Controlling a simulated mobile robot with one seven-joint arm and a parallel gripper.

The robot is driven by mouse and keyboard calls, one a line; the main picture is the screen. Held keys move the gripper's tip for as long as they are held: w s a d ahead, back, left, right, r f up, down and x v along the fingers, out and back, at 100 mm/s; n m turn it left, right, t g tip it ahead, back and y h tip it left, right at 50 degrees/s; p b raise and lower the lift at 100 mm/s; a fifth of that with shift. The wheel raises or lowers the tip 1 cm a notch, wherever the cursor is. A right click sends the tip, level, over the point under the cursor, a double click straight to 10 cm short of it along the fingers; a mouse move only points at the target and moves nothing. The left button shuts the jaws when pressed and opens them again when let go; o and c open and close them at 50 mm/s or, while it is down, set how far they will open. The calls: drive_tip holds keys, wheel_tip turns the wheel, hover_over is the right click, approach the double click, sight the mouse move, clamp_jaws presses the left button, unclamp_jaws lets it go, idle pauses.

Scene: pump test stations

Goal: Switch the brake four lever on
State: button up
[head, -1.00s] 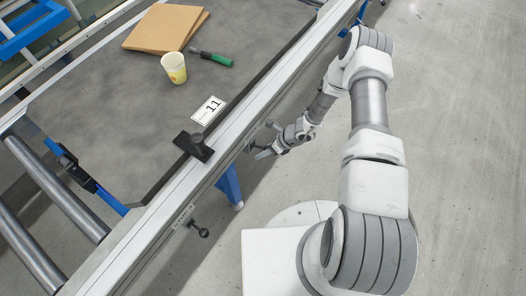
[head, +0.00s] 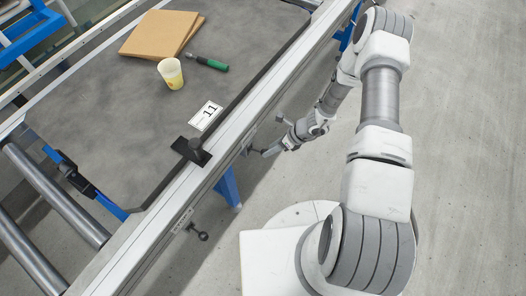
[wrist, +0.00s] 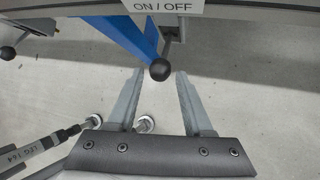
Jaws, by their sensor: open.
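A lever with a black ball knob (wrist: 160,69) hangs under a white plate reading ON / OFF (wrist: 166,6) in the wrist view. My gripper (wrist: 160,80) is open, and the knob appears between its fingertips; I cannot tell whether they touch it. In the head view my gripper (head: 258,151) is beside the near rail of the table, where the lever is hard to make out. A second ball-ended lever (head: 203,236) sticks out from the rail nearer to me, beside a small label too small to read. No brake number is readable in either view.
The table (head: 110,120) carries a cup (head: 171,74), a green-handled tool (head: 207,63), brown boards (head: 160,34) and a card reading 11 (head: 206,115). A black bracket (head: 191,150) sits on the rail. A blue leg (wrist: 122,36) stands close left of the knob. The floor at right is clear.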

drive_tip(key=p+v, duration=0.1)
drive_tip(key=v, duration=0.9)
drive_tip(key=shift+p, duration=0.3)
drive_tip(key=shift+s+d+r, duration=0.1)
wheel_tip(320, 180, up, 33)
drive_tip(key=a+n+h+p, duration=0.25)
drive_tip(key=n+p, duration=0.25)
drive_tip(key=n, duration=0.8)
drive_tip(key=s+d+r+n+t+h+p, duration=0.1)
drive_tip(key=s+r+n+t+h+p, duration=0.1)
drive_tip(key=s+r+n, duration=0.4)
drive_tip(key=s+d+r+n+t+h+p, duration=0.2)
drive_tip(key=s+r+n, duration=0.4)
drive_tip(key=s+r, duration=0.5)
drive_tip(key=shift+s+r+n, duration=0.25)
drive_tip(key=shift+r+n, duration=0.05)
drive_tip(key=shift+r, duration=2.35)
drive_tip(key=shift+h, duration=0.25)
